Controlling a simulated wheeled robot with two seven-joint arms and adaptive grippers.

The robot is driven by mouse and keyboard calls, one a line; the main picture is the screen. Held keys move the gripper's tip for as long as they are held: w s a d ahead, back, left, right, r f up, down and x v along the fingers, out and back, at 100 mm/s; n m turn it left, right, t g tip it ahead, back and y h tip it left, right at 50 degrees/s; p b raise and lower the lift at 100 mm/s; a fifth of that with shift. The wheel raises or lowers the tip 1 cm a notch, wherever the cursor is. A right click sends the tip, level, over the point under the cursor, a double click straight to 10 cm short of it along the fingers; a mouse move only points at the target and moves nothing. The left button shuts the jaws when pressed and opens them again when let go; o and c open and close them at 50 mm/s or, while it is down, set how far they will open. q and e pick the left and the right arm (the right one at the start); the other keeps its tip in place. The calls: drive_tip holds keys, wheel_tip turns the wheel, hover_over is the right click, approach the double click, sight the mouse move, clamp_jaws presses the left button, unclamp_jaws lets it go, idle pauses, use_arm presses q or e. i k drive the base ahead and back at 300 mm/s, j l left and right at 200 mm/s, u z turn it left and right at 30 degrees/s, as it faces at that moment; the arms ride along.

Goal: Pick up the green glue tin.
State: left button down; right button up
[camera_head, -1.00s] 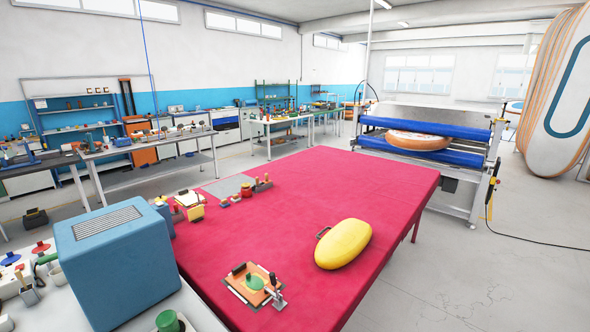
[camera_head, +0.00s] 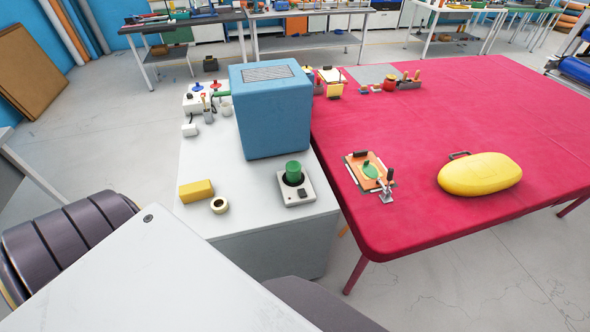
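The green glue tin (camera_head: 294,172) stands upright on a small pale square base (camera_head: 296,189) with a dark ring around its foot. The base sits near the right front part of the white side table (camera_head: 240,210), in front of the blue box. Neither of my grippers is in view, so nothing shows around or touching the tin.
The large blue box (camera_head: 272,112) stands right behind the tin. A yellow block (camera_head: 196,191) and a tape roll (camera_head: 219,205) lie to its left.

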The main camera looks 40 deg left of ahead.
sight(293, 168)
drive_tip(key=k+l+u, duration=0.1)
drive_tip(key=l+u, duration=0.25)
drive_tip(key=k+l+u, duration=0.1)
drive_tip(key=l+u, duration=0.3)
drive_tip(key=k+l+u, duration=0.15)
drive_tip(key=u, duration=0.2)
